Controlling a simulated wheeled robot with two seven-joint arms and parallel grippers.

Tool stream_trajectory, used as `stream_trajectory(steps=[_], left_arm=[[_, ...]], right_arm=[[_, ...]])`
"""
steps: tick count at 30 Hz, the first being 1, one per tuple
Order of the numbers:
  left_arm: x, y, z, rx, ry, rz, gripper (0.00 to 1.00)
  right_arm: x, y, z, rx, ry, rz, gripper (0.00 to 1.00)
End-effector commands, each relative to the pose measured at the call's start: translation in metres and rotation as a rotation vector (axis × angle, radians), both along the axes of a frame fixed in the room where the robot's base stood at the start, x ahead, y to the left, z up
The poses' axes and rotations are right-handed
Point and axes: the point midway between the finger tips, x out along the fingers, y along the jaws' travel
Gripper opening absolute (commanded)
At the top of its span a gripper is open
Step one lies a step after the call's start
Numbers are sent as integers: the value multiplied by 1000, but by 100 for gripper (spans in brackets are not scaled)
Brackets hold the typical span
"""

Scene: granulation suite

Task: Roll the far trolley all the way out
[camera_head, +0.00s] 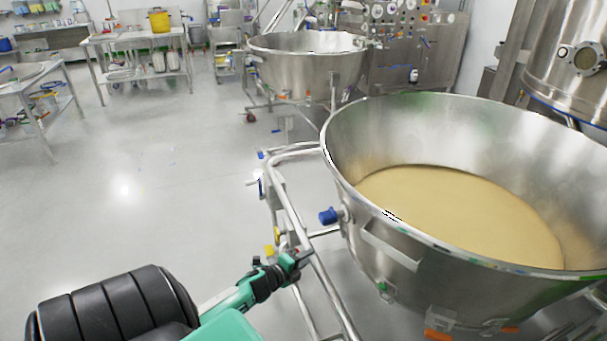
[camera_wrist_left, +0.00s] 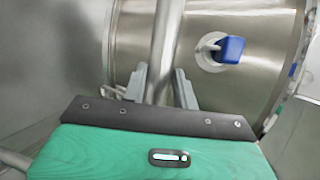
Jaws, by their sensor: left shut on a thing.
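The farther trolley carries a steel bowl (camera_head: 305,68) at the back centre, in front of a machine panel. The nearer trolley carries a big steel bowl (camera_head: 400,262) part-filled with tan powder (camera_head: 455,212). Its tubular frame (camera_head: 285,195) stands out to the left of the bowl. My left gripper (camera_head: 296,258) is shut on a frame tube of this nearer trolley. In the left wrist view its two fingers stand either side of the tube (camera_wrist_left: 163,50), with the steel bowl wall and a blue knob (camera_wrist_left: 230,49) behind. My right gripper is not in view.
Open grey floor (camera_head: 150,190) lies to the left of both trolleys. A tall steel vessel (camera_head: 572,60) stands at the right, behind the near bowl.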

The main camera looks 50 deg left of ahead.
Motion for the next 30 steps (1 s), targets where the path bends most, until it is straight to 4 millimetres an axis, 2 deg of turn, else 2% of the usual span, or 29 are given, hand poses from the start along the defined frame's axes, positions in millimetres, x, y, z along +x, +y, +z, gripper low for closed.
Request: stream_trajectory(steps=[1, 12, 13, 15, 16, 30], left_arm=[[-2, -2, -8, -1, 12, 1, 0], [-2, -3, -8, -1, 13, -1, 0], [-2, -3, -9, -1, 13, -2, 33], [-2, -3, -8, -2, 12, -2, 47], [-2, -3, -8, -2, 11, -2, 50], [-5, -1, -1, 0, 2, -2, 50]], right_arm=[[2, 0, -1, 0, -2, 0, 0], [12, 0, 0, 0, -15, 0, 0], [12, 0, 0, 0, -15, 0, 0], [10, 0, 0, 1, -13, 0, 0], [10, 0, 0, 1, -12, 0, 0], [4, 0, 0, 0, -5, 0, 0]])
